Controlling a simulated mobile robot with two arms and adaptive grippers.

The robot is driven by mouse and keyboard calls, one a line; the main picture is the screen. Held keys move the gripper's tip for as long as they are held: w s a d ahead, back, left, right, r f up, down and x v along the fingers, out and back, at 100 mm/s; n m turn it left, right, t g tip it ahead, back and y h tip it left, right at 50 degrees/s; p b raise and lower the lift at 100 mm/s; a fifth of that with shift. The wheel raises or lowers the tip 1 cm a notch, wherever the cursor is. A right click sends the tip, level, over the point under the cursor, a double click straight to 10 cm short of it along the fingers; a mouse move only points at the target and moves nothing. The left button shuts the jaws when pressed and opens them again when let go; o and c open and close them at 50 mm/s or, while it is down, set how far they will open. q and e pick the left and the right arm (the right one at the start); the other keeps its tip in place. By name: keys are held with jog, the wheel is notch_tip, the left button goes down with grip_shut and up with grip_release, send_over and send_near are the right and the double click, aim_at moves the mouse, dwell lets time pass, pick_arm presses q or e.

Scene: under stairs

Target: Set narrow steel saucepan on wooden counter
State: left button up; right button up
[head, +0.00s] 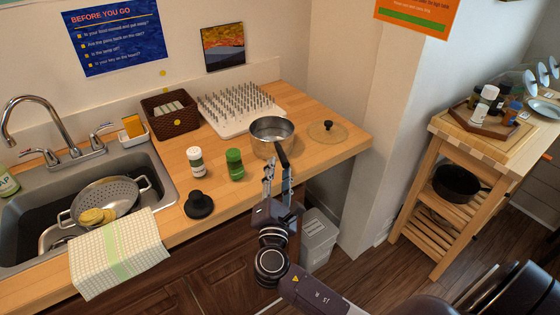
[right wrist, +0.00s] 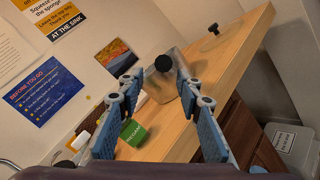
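The narrow steel saucepan (head: 262,147) stands upright near the right end of the wooden counter (head: 228,204). Its black handle (head: 282,155) points toward the front edge and my right gripper. My right gripper (head: 278,166) is in front of the pan, with its two fingers apart. In the right wrist view the open fingers (right wrist: 160,85) frame the saucepan (right wrist: 163,87), and the dark handle end (right wrist: 163,63) shows between the tips. I see no finger contact, but cannot tell how deep the handle sits between them. My left gripper is not in view.
A glass lid (head: 327,132) lies right of the pan. A spiked rack (head: 240,108) and wicker basket (head: 170,118) stand behind. A green jar (head: 235,164), white shaker (head: 196,162) and black knobbed object (head: 199,205) stand left. The sink (head: 28,222) is far left.

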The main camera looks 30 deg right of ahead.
jog(key=s+a+f+m+g+y, duration=0.1)
jog(key=s+f+g+y, duration=0.2)
jog(key=f, duration=1)
jog(key=s+a+f+m+g+y, duration=0.15)
jog(key=s+f, duration=0.35)
jog(key=f, duration=0.8)
jog(key=s+a+f+m+g+y, duration=0.1)
jog(key=s+a+f+g+y, duration=0.3)
jog(key=f, duration=0.9)
jog(key=s+f+m+g, duration=0.4)
jog(key=s+f+m, duration=0.3)
jog(key=s+f, duration=1.1)
jog(key=s+f+m+g+y, duration=0.2)
jog(key=s+f+m, duration=0.2)
jog(key=s, duration=1.5)
jog(key=m, duration=0.3)
jog(key=shift+s+a+b, duration=0.15)
jog(key=shift+s+b, duration=0.1)
jog(key=shift+b, duration=0.05)
